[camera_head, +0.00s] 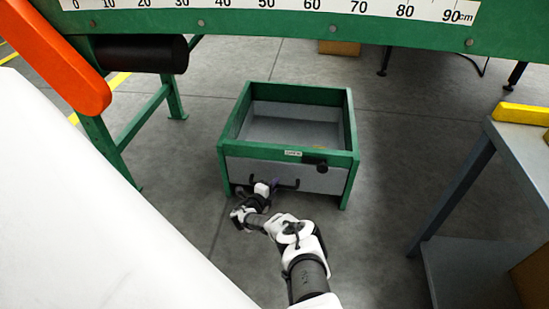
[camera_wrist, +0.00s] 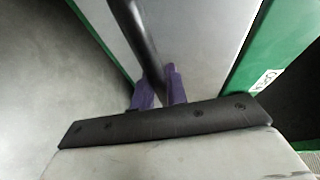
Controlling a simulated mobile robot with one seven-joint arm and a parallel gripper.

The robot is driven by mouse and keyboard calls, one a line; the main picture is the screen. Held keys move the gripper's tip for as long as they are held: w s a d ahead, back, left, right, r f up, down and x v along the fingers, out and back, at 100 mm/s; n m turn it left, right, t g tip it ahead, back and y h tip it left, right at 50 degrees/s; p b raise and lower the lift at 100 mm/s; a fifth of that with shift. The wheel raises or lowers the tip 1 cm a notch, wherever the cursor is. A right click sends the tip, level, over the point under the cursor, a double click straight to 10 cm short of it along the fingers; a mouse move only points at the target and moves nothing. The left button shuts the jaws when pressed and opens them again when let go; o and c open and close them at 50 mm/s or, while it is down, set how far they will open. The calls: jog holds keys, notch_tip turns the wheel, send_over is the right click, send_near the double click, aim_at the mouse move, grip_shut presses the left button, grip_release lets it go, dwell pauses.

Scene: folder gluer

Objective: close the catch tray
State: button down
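The catch tray has a grey front panel (camera_head: 240,170) in a green frame (camera_head: 350,125), open at the top with a grey floor inside. A dark handle bar (camera_head: 287,186) runs low across the panel. I cannot tell how far the tray stands out from its frame. My gripper (camera_head: 264,188) is at the left part of this handle. In the wrist view my gripper's purple fingertips (camera_wrist: 159,90) lie on either side of the black handle bar (camera_wrist: 132,30) and appear closed on it. The grey panel (camera_wrist: 190,40) is close behind.
A black knob (camera_head: 315,163) sits on the panel's right upper side, near a white label (camera_head: 293,153). A green beam with a ruler (camera_head: 270,10) crosses above. A grey table (camera_head: 520,150) stands at right. Floor in front of the tray is clear beside my arm.

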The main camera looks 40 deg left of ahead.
jog(key=c, duration=1.4)
grip_release()
jog(key=shift+w+a, duration=0.1)
jog(key=p+v, duration=0.7)
jog(key=v, duration=0.7)
jog(key=shift+w, duration=0.1)
